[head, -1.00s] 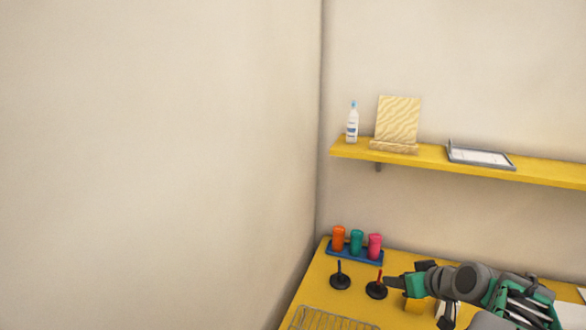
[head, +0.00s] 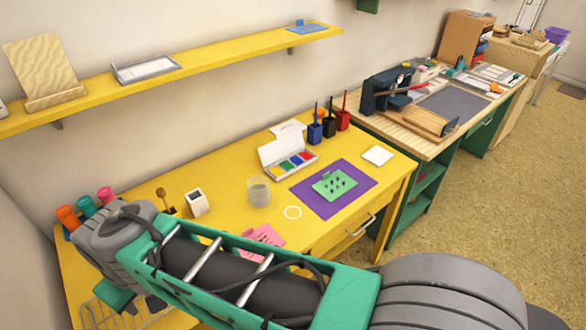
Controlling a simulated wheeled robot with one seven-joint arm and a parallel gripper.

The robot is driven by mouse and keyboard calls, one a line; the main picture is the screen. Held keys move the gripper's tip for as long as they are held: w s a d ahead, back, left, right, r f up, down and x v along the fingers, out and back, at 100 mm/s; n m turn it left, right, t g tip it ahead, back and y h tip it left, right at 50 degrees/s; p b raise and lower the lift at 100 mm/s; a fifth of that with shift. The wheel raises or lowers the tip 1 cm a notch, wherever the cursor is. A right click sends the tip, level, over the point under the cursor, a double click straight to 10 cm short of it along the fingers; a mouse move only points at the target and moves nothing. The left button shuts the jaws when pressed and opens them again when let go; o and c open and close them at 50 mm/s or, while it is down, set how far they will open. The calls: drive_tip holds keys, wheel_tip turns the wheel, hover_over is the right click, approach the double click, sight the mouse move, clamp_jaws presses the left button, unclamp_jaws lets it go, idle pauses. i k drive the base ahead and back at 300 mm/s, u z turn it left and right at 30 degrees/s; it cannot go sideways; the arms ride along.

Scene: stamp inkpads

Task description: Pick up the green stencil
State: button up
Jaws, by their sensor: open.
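The green stencil (head: 326,188) is a flat green plate with several small dark shapes and a raised tab on its far edge. It lies on a purple mat (head: 312,205) at the right end of the yellow table (head: 228,228). My arm crosses the lower left of the head view, well away to the left and in front of the stencil. My gripper's fingers do not show; the arm hides that end. Nothing touches the stencil from above.
A white pad (head: 377,156) lies right. Above the mat is free.

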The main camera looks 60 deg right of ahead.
sight(332, 186)
drive_tip(key=u, duration=1.75)
drive_tip(key=k, duration=1.1)
drive_tip(key=z, duration=1)
drive_tip(key=i, duration=0.15)
drive_tip(key=z, duration=0.1)
